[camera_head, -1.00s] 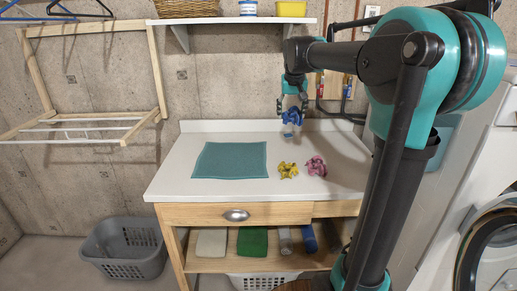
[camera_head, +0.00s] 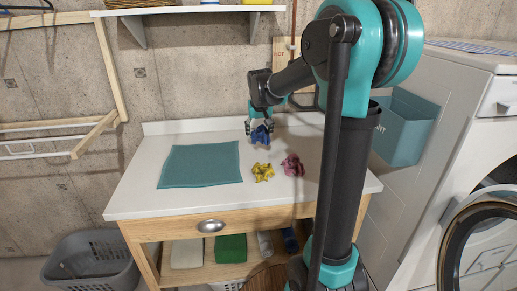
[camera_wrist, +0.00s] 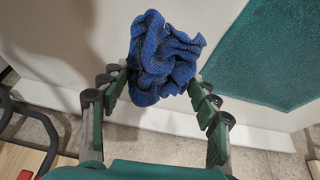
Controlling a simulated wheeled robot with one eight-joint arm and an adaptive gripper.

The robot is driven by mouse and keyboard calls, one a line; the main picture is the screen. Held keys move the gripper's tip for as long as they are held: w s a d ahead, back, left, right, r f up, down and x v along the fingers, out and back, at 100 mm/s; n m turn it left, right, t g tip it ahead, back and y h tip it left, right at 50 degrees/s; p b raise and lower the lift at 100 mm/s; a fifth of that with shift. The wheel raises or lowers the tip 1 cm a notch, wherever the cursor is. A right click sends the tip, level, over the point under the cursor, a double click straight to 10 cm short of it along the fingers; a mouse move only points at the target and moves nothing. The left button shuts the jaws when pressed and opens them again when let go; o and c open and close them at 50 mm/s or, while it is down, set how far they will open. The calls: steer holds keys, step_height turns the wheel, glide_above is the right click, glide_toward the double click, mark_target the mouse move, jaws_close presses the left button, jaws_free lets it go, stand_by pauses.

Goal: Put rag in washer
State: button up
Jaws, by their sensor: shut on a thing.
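A crumpled blue rag (camera_head: 261,136) is held in my gripper (camera_head: 259,126) above the back of the white worktop. In the wrist view the blue rag (camera_wrist: 163,57) sits between the two fingertips of my gripper (camera_wrist: 160,75), which are closed on it. A yellow rag (camera_head: 263,172) and a pink rag (camera_head: 293,164) lie crumpled on the worktop in front of it. The white washer (camera_head: 488,150) stands at the right edge. Its round door (camera_head: 447,240) is swung open, and the opening is partly cut off by the picture edge.
A teal mat (camera_head: 200,165) lies flat on the worktop (camera_head: 140,202). A teal bin (camera_head: 405,128) hangs on the side of the washer. A grey basket (camera_head: 92,262) stands on the floor at left. A wooden drying rack (camera_head: 108,70) is on the wall.

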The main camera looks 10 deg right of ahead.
steer(key=shift+f, duration=3.7)
steer(key=o, duration=1)
steer(key=shift+f, duration=0.1)
